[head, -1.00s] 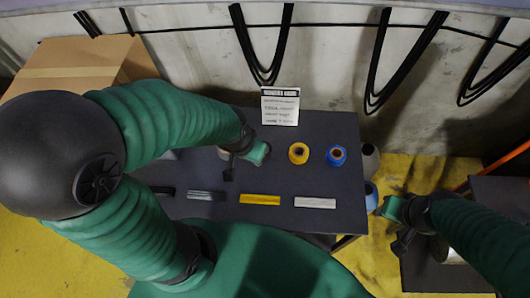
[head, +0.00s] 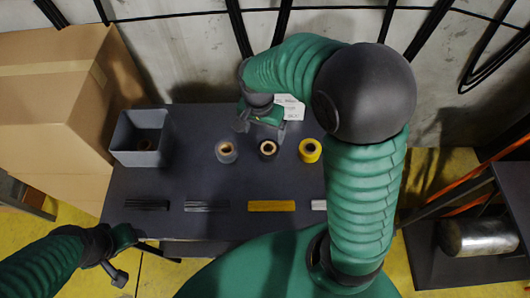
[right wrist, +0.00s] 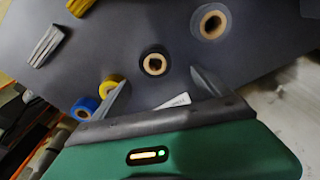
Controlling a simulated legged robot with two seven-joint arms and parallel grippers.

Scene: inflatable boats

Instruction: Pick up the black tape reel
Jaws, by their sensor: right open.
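The black tape reel (head: 268,150) stands on the dark table, between a grey reel (head: 226,152) and a yellow reel (head: 310,150). My right gripper (head: 263,133) is open and empty, just behind the black reel in the head view. In the right wrist view the black reel (right wrist: 154,64) shows its tan core beyond the gap between my spread fingers (right wrist: 162,90); it is apart from them. My left gripper (head: 122,262) is low at the left, off the table's front left corner. Its jaws are too unclear to read.
A grey bin (head: 140,157) stands at the table's left, beside a large cardboard box (head: 60,80). Flat bars, one of them yellow (head: 271,206), line the front of the table (head: 190,180). A blue reel (right wrist: 83,109) shows in the right wrist view. A white sign (head: 292,108) is behind my gripper.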

